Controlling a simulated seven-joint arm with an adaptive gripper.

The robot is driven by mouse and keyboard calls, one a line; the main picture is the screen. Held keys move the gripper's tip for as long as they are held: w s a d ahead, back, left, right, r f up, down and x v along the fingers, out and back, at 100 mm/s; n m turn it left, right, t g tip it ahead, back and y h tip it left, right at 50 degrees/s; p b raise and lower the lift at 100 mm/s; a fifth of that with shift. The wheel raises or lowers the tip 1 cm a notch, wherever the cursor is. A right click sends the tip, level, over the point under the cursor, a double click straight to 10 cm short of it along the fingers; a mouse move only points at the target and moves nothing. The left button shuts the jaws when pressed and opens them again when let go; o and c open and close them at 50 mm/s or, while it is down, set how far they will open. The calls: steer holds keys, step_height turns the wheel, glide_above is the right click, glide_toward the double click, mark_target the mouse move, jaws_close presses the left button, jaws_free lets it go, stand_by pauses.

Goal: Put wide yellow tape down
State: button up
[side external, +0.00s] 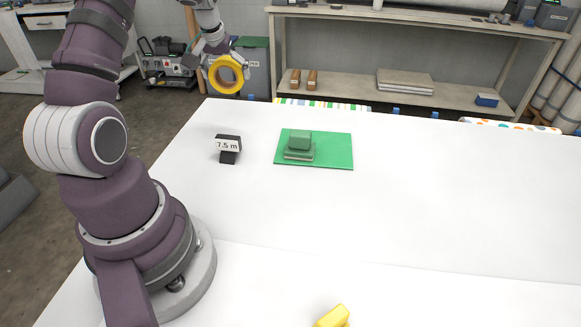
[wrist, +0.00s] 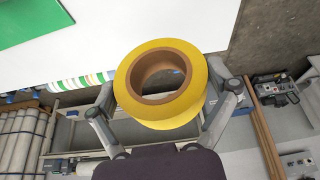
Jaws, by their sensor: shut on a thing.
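The wide yellow tape (side external: 226,74) is a thick yellow roll with a brown core. It hangs in the air beyond the far left edge of the white table, above the floor. My gripper (side external: 222,58) is shut on it. In the wrist view the tape (wrist: 160,84) fills the middle, with one finger of my gripper (wrist: 160,108) on each side of it. Its open core faces the wrist camera.
The white table (side external: 420,200) is mostly clear. On it are a green mat (side external: 335,150) with a green block (side external: 299,144), a small "7.5 m" sign (side external: 228,146) and a yellow object (side external: 333,317) at the front edge. A shelf bench (side external: 350,90) stands behind.

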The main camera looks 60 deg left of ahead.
steer(key=w+d+m+h, duration=0.1)
steer(key=w+d+m, duration=0.15)
steer(key=d, duration=0.25)
steer(key=w+d+m+t+h, duration=0.1)
steer(key=d+m, duration=0.2)
steer(key=d, duration=0.3)
steer(key=w+d+m+h, duration=0.1)
steer(key=w+d+m, duration=0.15)
steer(key=d, duration=0.25)
steer(key=s+d+f+m+h, duration=0.1)
steer(key=s+d+m+h, duration=0.25)
steer(key=d+m, duration=1.1)
steer(key=d+f+n, duration=0.1)
steer(key=f, duration=0.1)
steer(key=s+d+f+n, duration=0.1)
steer(key=d+f, duration=0.1)
steer(key=f, duration=0.1)
steer(key=d+f+n, duration=0.1)
steer(key=d+f, duration=0.1)
steer(key=f, duration=0.1)
steer(key=shift+s+d+f+n+g, duration=0.25)
steer(key=shift+s+g, duration=0.05)
steer(key=shift+f, duration=0.1)
steer(key=o, duration=0.9)
